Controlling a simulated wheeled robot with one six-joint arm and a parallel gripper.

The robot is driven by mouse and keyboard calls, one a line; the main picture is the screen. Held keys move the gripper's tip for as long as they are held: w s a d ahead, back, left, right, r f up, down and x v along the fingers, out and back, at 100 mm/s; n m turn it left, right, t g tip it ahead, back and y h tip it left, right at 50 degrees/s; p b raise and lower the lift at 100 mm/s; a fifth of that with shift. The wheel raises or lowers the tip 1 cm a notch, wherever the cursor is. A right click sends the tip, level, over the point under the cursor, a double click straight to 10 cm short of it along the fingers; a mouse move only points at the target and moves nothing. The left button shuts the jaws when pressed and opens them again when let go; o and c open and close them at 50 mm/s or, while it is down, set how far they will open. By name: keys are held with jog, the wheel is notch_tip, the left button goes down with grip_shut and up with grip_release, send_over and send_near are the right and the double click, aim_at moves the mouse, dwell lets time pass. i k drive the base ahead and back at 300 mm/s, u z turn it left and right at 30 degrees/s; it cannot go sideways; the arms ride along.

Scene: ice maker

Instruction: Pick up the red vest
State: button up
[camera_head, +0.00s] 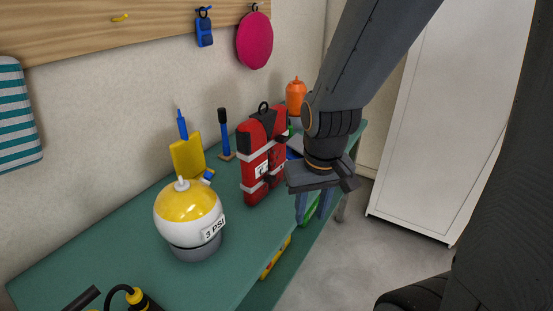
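The red vest (257,166) stands upright on the green table (262,228). It is a red, bag-like shape with pale bands, a small white label and a dark loop on top. My gripper (313,216) is just right of the vest in the picture, pointing down, with its two grey-blue fingers apart and nothing seen held between them. I cannot tell how much depth lies between gripper and vest. My gripper and wrist hide part of the table behind them.
A yellow-and-white tank (189,215) stands in front of the vest, left of it. Yellow and blue items (187,157) and a blue-handled tool (224,135) stand behind. An orange bottle (296,95) is at the far end. A white cabinet (445,130) stands right; floor between is clear.

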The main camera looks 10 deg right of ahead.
aim_at(260, 156)
jog(key=z, duration=1.55)
jog(key=i, duration=2.05)
jog(key=u, duration=3.1)
